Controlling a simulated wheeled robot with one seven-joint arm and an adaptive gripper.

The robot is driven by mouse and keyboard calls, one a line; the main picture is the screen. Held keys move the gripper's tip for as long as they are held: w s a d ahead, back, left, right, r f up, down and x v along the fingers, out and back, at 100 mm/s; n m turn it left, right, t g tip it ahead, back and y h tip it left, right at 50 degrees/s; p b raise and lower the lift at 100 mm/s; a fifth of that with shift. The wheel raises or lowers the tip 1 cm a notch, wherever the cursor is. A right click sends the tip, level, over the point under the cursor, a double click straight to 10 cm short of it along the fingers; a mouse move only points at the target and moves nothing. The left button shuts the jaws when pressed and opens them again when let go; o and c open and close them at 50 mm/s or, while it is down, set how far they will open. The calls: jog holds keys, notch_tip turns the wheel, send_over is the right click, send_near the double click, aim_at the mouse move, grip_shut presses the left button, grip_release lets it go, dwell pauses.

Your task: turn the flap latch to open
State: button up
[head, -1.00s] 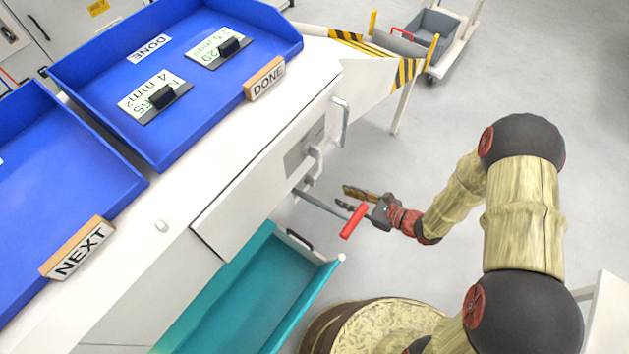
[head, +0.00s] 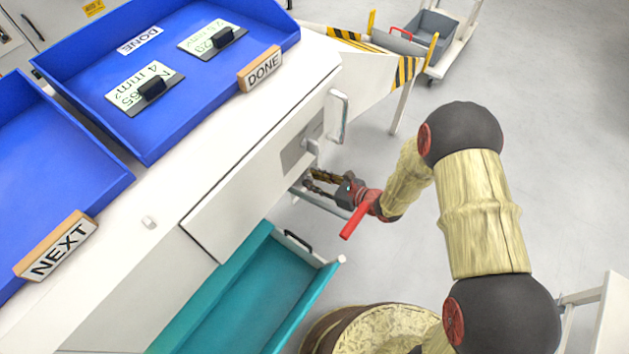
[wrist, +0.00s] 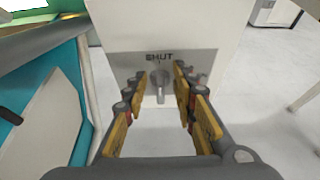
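The flap latch (wrist: 160,88) is a small grey knob with a stem pointing down. In the head view the latch (head: 310,146) shows on the side of the white bench. My gripper (wrist: 160,80) is open, its yellow-padded fingers to the left and right of the latch in the wrist view. No contact is visible. In the head view my gripper (head: 314,182) is close to the bench side, just below the latch; its fingertips are partly hard to make out.
A white handle (head: 338,115) stands out above the latch. Blue trays (head: 185,130) rest on the bench.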

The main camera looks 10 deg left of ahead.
jog(key=shift+c, duration=0.2)
grip_shut()
jog(key=shift+w+m+p, duration=0.1)
jog(key=shift+m+p, duration=0.2)
dwell(0.3)
jog(key=m+g+p, duration=0.1)
jog(key=w+m+g+y+p, duration=0.1)
jog(key=m, duration=0.1)
jog(key=m+g+y+p, duration=0.1)
jog(key=m, duration=0.1)
jog(key=shift+w+d+f+p, duration=0.15)
jog(key=shift+d+f+p, duration=0.15)
jog(key=shift+d, duration=0.05)
jog(key=m+y, duration=0.1)
jog(key=m, duration=0.1)
jog(key=f+m+g+y, duration=0.1)
jog(key=m, duration=0.2)
jog(key=w+f+m+g+y+b, duration=0.1)
jog(key=m, duration=0.1)
jog(key=shift+d+m+y, duration=0.15)
jog(key=shift+m+y, duration=0.15)
jog(key=shift+m, duration=0.1)
dwell(0.3)
